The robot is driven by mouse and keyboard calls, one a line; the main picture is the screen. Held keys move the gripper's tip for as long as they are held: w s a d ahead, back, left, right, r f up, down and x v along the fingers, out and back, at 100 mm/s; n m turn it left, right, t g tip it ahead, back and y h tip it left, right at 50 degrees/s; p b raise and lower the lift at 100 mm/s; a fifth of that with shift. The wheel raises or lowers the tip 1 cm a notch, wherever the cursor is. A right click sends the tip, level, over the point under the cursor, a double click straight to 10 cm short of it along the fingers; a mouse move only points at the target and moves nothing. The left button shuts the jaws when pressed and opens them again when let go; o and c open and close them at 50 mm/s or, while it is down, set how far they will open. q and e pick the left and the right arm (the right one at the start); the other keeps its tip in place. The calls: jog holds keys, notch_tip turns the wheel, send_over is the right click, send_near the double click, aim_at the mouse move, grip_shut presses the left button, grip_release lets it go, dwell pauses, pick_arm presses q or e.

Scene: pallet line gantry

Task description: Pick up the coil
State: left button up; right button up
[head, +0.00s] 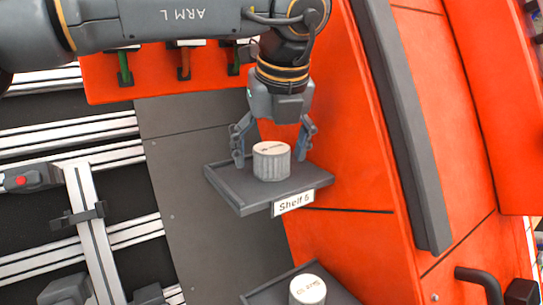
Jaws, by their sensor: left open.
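A light grey, ribbed, round coil (271,163) with a pale top stands upright on a dark grey shelf (235,196) labelled "Shelf 5". My left gripper (272,158) points down over this shelf. Its two fingers are spread, one on each side of the coil, with visible gaps at the coil's sides. Whether the fingertips touch the shelf is hard to tell. A second similar coil (307,290) stands on a lower shelf (262,294) at the bottom edge, partly cut off. My right gripper is not in view.
Orange panels (350,170) rise behind and right of the shelf, with a dark vertical bar (405,130). A black handle (480,280) is at the lower right. Aluminium rails (95,235) run at the left. An orange strip (150,75) holds coloured items at the upper left.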

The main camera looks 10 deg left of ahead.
pick_arm(q)
jog(key=shift+s+d+r, duration=0.1)
jog(key=shift+s, duration=0.1)
jog(key=c, duration=1.4)
jog(key=shift+c, duration=0.4)
jog(key=shift+w+r, duration=0.1)
jog(key=shift+r, duration=0.05)
